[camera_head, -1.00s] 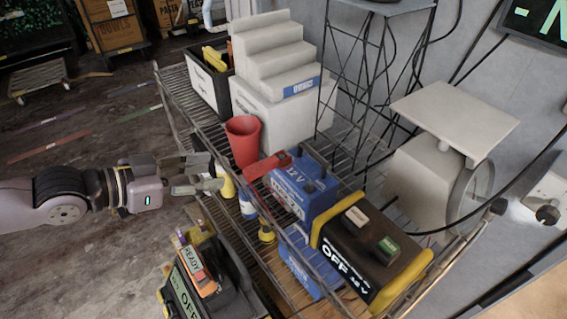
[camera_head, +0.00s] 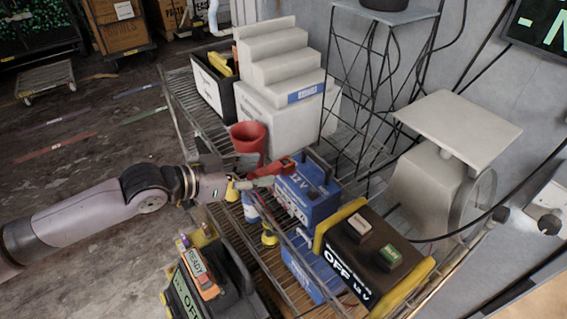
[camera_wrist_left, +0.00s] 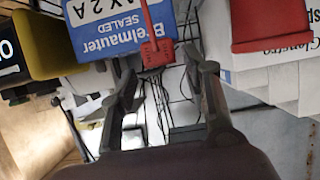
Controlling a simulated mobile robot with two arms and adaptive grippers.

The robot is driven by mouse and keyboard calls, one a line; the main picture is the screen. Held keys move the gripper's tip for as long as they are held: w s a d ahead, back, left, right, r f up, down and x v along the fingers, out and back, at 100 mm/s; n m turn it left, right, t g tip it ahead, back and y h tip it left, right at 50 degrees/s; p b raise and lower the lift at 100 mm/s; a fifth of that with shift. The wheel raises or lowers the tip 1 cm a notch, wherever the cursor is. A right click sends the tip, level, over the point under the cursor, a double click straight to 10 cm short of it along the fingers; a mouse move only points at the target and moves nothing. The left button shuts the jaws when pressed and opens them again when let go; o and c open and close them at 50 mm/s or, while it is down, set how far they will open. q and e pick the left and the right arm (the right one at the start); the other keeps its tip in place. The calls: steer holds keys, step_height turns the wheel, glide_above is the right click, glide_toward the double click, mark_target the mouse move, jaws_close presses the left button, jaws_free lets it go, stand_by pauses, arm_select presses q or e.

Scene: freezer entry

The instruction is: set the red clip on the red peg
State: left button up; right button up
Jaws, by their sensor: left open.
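A red clip-like piece (camera_head: 272,169) juts out at the top left of the blue 12 V battery (camera_head: 308,198). In the left wrist view a red piece (camera_wrist_left: 155,52) with a narrow red stem lies in front of the blue battery label (camera_wrist_left: 115,25). I cannot tell clip from peg for certain in these red parts. My left gripper (camera_head: 240,184) is at the rack's near edge, beside the red piece. Its open fingers (camera_wrist_left: 166,85) show in the wrist view, with the red piece just beyond the gap between them. My right gripper is not in view.
A red cup (camera_head: 248,142) stands just behind my left gripper on the wire rack. A black and yellow box (camera_head: 365,255) marked OFF is right of the battery. A READY device (camera_head: 203,278) is below. White stepped blocks (camera_head: 285,70) stand behind.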

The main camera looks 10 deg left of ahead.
mark_target(271, 167)
arm_select(q)
steer(key=p+x, duration=0.1)
steer(key=x, duration=0.2)
steer(key=shift+w+d, duration=0.15)
steer(key=shift+w, duration=0.35)
steer(key=shift+w+d+f, duration=0.2)
steer(key=shift+w+d, duration=0.05)
steer(key=shift+s+a, duration=0.1)
steer(key=shift+c, duration=0.7)
jaws_close()
